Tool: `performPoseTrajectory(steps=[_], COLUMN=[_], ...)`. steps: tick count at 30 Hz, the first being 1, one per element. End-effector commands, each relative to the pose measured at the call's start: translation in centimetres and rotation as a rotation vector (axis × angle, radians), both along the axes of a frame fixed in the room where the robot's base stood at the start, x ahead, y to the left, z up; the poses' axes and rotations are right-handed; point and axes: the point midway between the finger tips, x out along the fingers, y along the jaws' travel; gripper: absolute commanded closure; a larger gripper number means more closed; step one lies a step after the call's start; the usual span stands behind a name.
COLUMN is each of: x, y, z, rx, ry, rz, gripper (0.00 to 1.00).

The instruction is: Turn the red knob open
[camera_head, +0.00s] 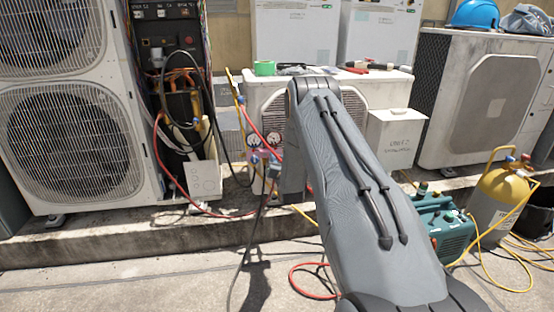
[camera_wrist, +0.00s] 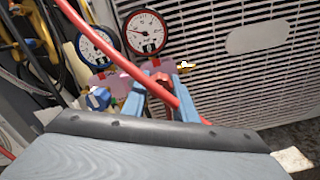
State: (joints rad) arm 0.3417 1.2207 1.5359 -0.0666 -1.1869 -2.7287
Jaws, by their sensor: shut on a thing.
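The red knob (camera_wrist: 162,79) shows in the wrist view below the red-rimmed gauge (camera_wrist: 145,32), on a pinkish manifold body (camera_wrist: 108,80). My gripper (camera_wrist: 160,88) has its two blue fingers on either side of the knob and is shut on it. A red hose (camera_wrist: 107,62) crosses in front and partly hides the knob and fingers. A blue knob (camera_wrist: 98,98) sits to the left, below the blue-rimmed gauge (camera_wrist: 97,45). In the head view the gauges (camera_head: 272,139) are small, and my arm hides part of the area around them.
A white slatted condenser panel (camera_wrist: 245,70) stands right behind the manifold. Hoses and cables hang to the left by an open electrical cabinet (camera_head: 168,60). A teal pump (camera_head: 440,228) and a yellow cylinder (camera_head: 503,190) stand on the right. Concrete at front left is mostly clear.

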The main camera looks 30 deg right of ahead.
Motion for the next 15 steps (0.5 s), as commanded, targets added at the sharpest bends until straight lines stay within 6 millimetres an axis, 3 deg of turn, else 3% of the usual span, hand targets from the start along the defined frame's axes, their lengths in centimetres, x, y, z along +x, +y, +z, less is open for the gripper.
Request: performPoseTrajectory(steps=[12, 13, 15], x=[-0.05, -0.05, -0.05], y=[0.11, 0.11, 0.08], z=[-0.19, -0.19, -0.17], rx=[-0.006, -0.006, -0.005], ry=[0.005, 0.005, 0.004], rz=[0.002, 0.002, 0.001], gripper=[0.97, 0.71, 0.59])
